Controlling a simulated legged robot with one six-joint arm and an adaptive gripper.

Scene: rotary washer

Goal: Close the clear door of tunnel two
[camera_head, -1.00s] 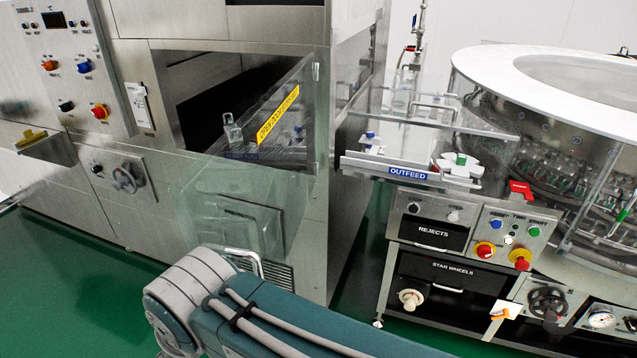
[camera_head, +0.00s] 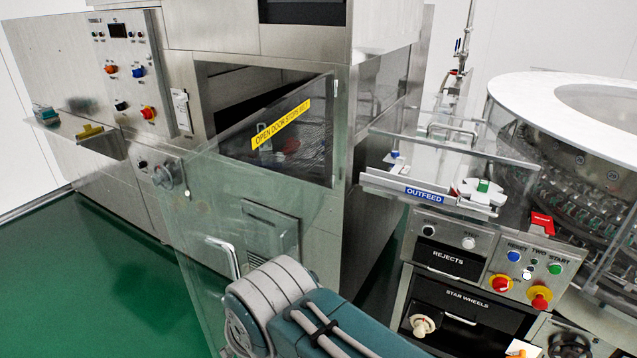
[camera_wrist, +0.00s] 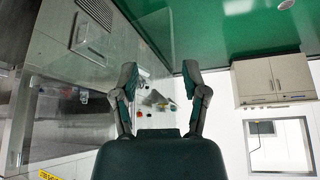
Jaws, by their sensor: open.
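The clear door (camera_head: 215,195) of the tunnel stands open, angled out from the steel machine front. It bears a yellow label (camera_head: 281,124) reading "OPEN DOOR STOPS BELT". Its pale bar handle (camera_head: 224,254) is at the lower left of the panel. The dark tunnel opening (camera_head: 235,85) shows behind it. My arm covers the lower part of the door in the head view. My gripper (camera_wrist: 160,82) shows in the wrist view with its two fingers spread and nothing between them. Its exact distance from the door and handle I cannot tell.
The control panel (camera_head: 128,65) is at the left of the opening. At the right stand the outfeed guard (camera_head: 455,140), the rejects panel (camera_head: 447,257) and the round white-topped machine (camera_head: 510,88). Green floor (camera_head: 90,270) is clear at the lower left.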

